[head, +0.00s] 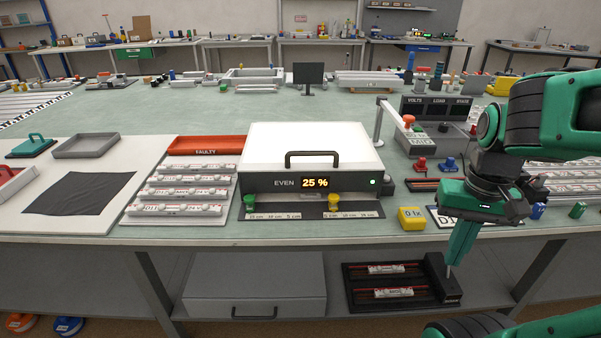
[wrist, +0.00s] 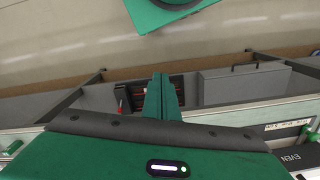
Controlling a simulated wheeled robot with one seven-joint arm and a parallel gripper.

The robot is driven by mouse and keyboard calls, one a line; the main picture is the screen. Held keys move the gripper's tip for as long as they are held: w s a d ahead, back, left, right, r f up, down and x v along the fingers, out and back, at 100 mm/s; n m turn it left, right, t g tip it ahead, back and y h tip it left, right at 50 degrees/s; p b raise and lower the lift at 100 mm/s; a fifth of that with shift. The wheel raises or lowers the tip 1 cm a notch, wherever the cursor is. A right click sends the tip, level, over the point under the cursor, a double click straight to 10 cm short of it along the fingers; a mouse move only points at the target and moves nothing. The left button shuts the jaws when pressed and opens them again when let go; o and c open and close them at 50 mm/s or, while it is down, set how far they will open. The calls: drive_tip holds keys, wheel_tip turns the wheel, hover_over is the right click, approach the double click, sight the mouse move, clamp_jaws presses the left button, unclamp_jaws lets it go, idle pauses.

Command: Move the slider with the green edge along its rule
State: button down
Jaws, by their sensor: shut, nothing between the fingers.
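The slider with the green edge (head: 250,202) stands on the left part of the dark rule strip (head: 292,214) in front of the lightbox. A yellow slider (head: 334,203) stands on the right part of the same strip. The lightbox (head: 312,165) has a white top, a black handle and a display reading EVEN 25 %. My gripper (head: 459,258) is shut and empty, pointing down at the bench's front edge, well to the right of both sliders. In the wrist view its fingers (wrist: 163,97) are together, and part of the rule strip (wrist: 285,131) shows at the right.
A yellow block (head: 411,217) marked 0 lx stands between the lightbox and my gripper. A tray of labelled strips (head: 130,212) and a red FAULTY tray (head: 206,145) lie left of the lightbox. A dark tray (head: 365,302) and grey drawer (head: 250,285) are below the bench top.

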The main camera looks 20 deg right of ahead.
idle(0.4)
drive_tip(key=c, duration=2.3)
unclamp_jaws()
drive_tip(key=o, duration=0.5)
drive_tip(key=shift+s+r, duration=0.2)
drive_tip(key=shift+r, duration=0.1)
drive_tip(key=shift+o, duration=0.3)
drive_tip(key=w+a+r+n+t+h, duration=0.1)
drive_tip(key=w+a+r+n, duration=0.1)
drive_tip(key=w, duration=0.8)
drive_tip(key=shift+w+a+r, duration=0.2)
drive_tip(key=shift+w+a, duration=0.1)
drive_tip(key=shift+w, duration=0.05)
drive_tip(key=n+t+y, duration=0.1)
drive_tip(key=n+t, duration=0.3)
drive_tip(key=n, duration=0.2)
approach(249, 197)
drive_tip(key=x, duration=0.8)
drive_tip(key=shift+d, duration=0.1)
